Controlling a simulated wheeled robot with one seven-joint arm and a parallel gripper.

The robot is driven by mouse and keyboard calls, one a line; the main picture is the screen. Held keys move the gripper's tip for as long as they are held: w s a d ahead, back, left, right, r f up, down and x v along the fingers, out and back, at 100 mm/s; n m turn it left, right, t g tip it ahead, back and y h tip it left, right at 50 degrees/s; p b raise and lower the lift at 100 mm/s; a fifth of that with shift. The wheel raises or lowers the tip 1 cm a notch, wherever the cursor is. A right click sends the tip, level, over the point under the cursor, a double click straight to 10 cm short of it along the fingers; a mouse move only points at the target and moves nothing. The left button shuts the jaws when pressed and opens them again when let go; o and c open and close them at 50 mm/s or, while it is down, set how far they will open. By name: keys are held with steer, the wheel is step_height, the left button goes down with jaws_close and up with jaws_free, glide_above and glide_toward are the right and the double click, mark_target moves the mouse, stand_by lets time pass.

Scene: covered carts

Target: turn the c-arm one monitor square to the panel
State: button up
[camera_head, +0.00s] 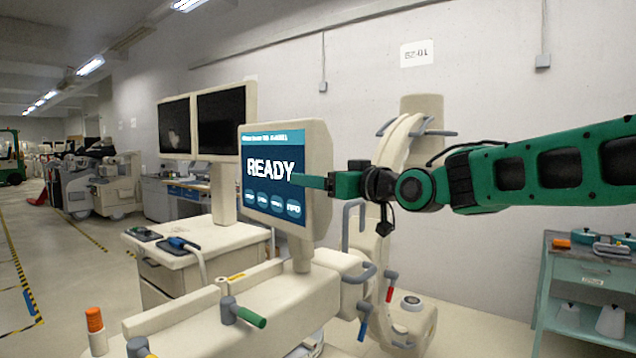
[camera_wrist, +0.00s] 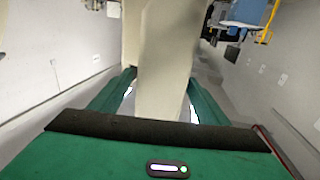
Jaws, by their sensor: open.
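The c-arm monitor (camera_head: 318,150) has a thick cream housing and a blue screen reading READY, with small header text and a row of buttons. It stands on a short post (camera_head: 302,256) on the cream c-arm base. Its screen faces left of my view, at an angle. My gripper (camera_head: 325,183) is at the monitor's right edge, with one finger in front of the screen. In the wrist view the cream housing (camera_wrist: 160,75) stands between the two open green fingers (camera_wrist: 160,100). I cannot tell whether either finger touches it. Which part is the panel is unclear.
Two dark monitors (camera_head: 221,122) stand on a cream cart (camera_head: 205,240) behind to the left. Coloured levers, such as a green-tipped one (camera_head: 249,317), stick out of the base. A teal cart (camera_head: 590,272) stands at the right. The floor at far left is open.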

steer(key=c, duration=1.5)
steer(key=shift+o, duration=0.4)
steer(key=d, duration=0.1)
steer(key=w+d, duration=0.1)
steer(key=d, duration=0.1)
steer(key=shift+d, duration=0.1)
steer(key=shift+o, duration=0.2)
steer(key=shift+w+d+r, duration=0.1)
steer(key=shift+d+r, duration=0.05)
steer(key=shift+d, duration=0.05)
steer(key=o, duration=1.3)
steer(key=shift+w, duration=0.1)
steer(key=shift+o, duration=0.4)
steer(key=shift+w+d, duration=0.1)
steer(key=shift+a, duration=0.2)
steer(key=shift+s+a+f, duration=0.2)
